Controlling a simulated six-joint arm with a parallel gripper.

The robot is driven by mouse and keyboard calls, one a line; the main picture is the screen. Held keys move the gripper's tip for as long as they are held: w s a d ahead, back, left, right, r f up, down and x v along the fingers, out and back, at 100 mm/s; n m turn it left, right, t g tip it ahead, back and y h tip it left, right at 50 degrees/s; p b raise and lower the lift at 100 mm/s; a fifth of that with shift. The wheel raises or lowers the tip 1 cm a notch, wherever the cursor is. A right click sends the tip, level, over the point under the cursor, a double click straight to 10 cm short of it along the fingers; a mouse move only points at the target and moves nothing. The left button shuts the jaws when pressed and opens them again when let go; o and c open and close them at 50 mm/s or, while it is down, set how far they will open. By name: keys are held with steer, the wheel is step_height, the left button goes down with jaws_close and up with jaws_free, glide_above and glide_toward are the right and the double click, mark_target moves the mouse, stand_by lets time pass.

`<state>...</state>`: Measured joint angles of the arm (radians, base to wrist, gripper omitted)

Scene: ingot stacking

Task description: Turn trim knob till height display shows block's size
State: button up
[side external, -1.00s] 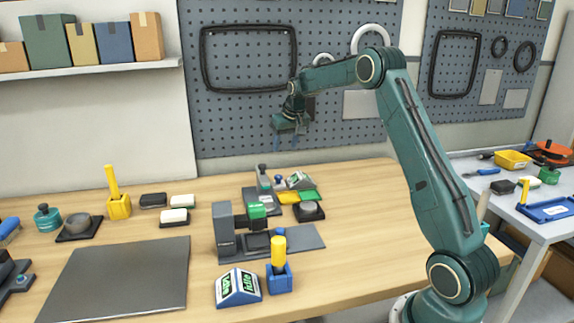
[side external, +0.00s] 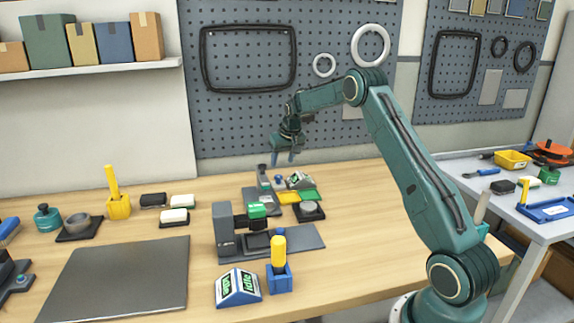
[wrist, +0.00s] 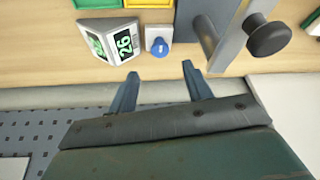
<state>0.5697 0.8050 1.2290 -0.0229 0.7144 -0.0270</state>
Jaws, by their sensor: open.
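My gripper (side external: 284,160) is open and empty, pointing down above the rear of the bench. In the wrist view its two fingers (wrist: 160,73) are spread, with nothing between them. The small blue trim knob (wrist: 159,47) lies just beyond the fingertips, apart from them, on a grey base. Beside it is the wedge-shaped height display (wrist: 124,42), one face reading "26"; its other face is too oblique to read. In the side view this display (side external: 298,180) is small. I cannot tell which block is meant.
A grey stand with a black knob (wrist: 268,33) is close to the blue knob. Yellow and green trays (side external: 290,197) lie near the display. A front press (side external: 226,231) and a blue display reading "Idle" (side external: 239,287) stand nearer. The pegboard (side external: 240,120) is behind.

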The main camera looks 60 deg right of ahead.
mark_target(279, 176)
steer(key=shift+x, duration=3.5)
steer(key=c, duration=1)
steer(key=shift+s, duration=0.1)
steer(key=n, duration=0.2)
steer(key=n+y, duration=0.1)
steer(key=n, duration=0.1)
steer(key=n+y, duration=0.1)
steer(key=shift+d+n+t, duration=0.3)
steer(key=shift+n, duration=0.1)
